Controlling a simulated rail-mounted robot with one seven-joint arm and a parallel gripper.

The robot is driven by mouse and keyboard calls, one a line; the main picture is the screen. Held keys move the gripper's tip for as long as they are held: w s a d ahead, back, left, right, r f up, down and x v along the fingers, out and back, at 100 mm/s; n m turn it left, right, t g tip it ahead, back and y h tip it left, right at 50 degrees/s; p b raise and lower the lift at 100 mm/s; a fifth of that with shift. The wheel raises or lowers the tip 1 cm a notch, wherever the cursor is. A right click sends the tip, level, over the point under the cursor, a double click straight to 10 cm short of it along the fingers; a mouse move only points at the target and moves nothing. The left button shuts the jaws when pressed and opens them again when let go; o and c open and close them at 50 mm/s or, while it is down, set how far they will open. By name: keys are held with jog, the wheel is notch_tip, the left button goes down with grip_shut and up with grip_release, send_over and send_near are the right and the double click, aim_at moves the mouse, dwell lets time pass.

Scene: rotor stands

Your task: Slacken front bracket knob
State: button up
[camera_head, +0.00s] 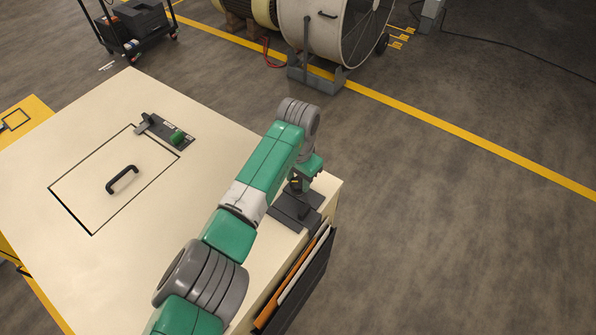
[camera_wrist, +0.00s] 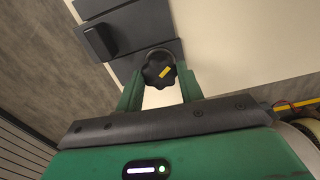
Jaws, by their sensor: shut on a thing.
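The bracket knob (camera_wrist: 160,70) is a black lobed knob with a yellow mark, in the upper middle of the wrist view. My gripper (camera_wrist: 160,88) has one green finger on each side of it and is shut on it. The dark grey bracket (camera_wrist: 128,30) lies beyond the knob on the cream surface. In the head view the bracket (camera_head: 290,214) sits at the table's right corner. My gripper (camera_head: 298,182) points down over it there, and my wrist partly hides the knob.
The cream tabletop (camera_head: 85,125) has a panel with a black handle (camera_head: 122,179). A second dark bracket with a green part (camera_head: 177,137) sits behind that panel. Boards stand in a dark side holder (camera_head: 303,280) on the table's right side. Open floor lies to the right.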

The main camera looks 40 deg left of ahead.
aim_at(298, 182)
jog(key=o, duration=1)
notch_tip(298, 182, up, 8)
jog(key=shift+f+p, duration=0.1)
jog(key=shift+p, duration=0.4)
